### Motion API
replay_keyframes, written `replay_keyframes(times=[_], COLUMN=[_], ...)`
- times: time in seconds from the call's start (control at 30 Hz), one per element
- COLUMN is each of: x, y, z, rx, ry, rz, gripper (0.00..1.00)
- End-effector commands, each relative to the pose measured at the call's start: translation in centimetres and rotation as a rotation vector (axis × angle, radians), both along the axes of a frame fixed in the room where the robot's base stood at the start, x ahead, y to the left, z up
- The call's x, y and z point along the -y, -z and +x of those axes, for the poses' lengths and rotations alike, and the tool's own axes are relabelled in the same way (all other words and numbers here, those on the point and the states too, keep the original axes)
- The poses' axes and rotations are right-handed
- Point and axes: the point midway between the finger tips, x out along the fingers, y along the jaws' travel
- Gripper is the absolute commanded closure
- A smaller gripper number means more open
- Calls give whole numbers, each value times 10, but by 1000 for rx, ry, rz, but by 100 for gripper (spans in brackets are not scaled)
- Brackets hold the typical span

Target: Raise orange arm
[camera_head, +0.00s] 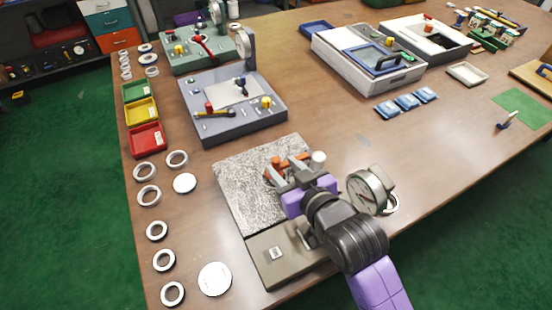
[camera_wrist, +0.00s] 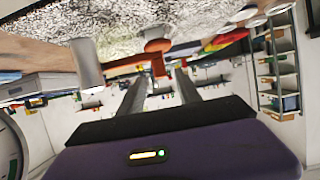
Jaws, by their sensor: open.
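The orange arm (camera_head: 296,160) is a small lever with a round orange knob, low over the speckled granite plate (camera_head: 235,190). In the wrist view the orange arm (camera_wrist: 128,67) runs sideways beyond my fingertips, and its short orange stub points into the space between them. My gripper (camera_head: 282,177) is open, with its grey fingers close to the orange arm. In the wrist view the two fingers of my gripper (camera_wrist: 162,76) are apart with nothing held. I cannot tell whether they touch the arm. My wrist partly hides the fixture in the head view.
A pale upright cylinder (camera_head: 318,160) stands beside the orange arm. A round dial gauge (camera_head: 367,191) is close to the right of my wrist. Several metal rings (camera_head: 148,195) lie along the left table edge.

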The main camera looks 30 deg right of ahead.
Motion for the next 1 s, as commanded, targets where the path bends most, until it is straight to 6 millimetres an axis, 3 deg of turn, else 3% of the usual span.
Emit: replay_keyframes(times=[0.3,0.67,0.87,1.0], x=[0,0,0,0], y=[15,18,18,18], z=[38,43,43,42], rx=[0,0,0,0], ry=[0,0,0,0], rz=[0,0,0,0], gripper=[59,59,96,100])
